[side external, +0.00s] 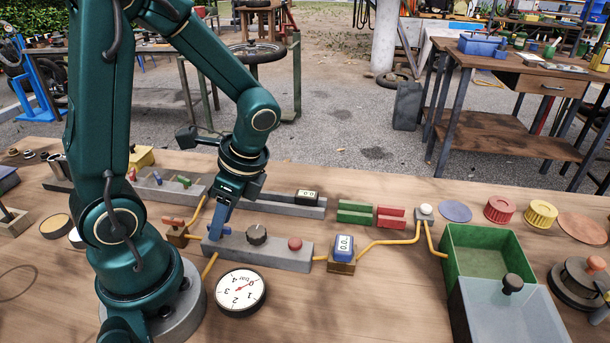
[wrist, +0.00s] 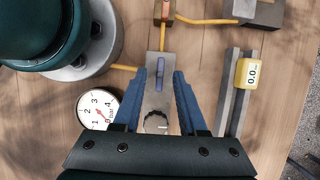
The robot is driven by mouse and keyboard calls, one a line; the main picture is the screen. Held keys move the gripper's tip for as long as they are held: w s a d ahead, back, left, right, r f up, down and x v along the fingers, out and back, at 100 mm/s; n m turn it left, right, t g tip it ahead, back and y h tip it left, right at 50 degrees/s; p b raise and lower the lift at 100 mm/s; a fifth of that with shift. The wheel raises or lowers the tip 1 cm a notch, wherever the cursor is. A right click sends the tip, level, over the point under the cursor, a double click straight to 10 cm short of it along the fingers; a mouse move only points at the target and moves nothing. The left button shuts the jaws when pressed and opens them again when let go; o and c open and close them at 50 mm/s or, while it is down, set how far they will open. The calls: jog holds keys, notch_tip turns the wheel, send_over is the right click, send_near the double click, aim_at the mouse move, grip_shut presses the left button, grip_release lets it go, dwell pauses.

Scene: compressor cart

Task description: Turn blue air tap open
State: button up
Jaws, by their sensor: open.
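The blue air tap (wrist: 160,73) is a slim blue lever on a grey block (wrist: 157,98). In the wrist view the lever lies lengthwise along the block. My gripper (wrist: 160,80) is open, with one blue finger on each side of the lever and visible gaps between. In the side view my gripper (side external: 215,232) points down at the left end of the block (side external: 275,256), and its fingers partly hide the tap. A dark knob (side external: 257,234) and a red button (side external: 295,244) sit further along the same block.
A round gauge (side external: 240,292) lies in front of the block, its red needle near 0. A red-handled tap (side external: 172,222) stands to the left. A grey rail (wrist: 232,98) carries a yellow display (wrist: 250,73).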

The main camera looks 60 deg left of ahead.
grip_shut()
jog(key=n, duration=0.2)
jog(key=n+g+h, duration=0.1)
jog(key=n, duration=0.1)
jog(key=shift+w+a+n+h, duration=0.15)
jog(key=shift+n+h, duration=0.15)
jog(key=shift+n, duration=0.1)
jog(key=n, duration=0.2)
jog(key=n+h, duration=0.1)
jog(key=shift+a+n, duration=0.2)
jog(key=shift+n, duration=0.2)
jog(key=n+h, duration=0.2)
jog(key=n, duration=0.2)
jog(key=shift+a, duration=0.2)
jog(key=n+h, duration=0.1)
jog(key=n, duration=0.3)
jog(key=shift+a+n+t, duration=0.15)
jog(key=shift+n+t, duration=0.15)
jog(key=shift+t, duration=0.1)
jog(key=shift+h, duration=0.3)
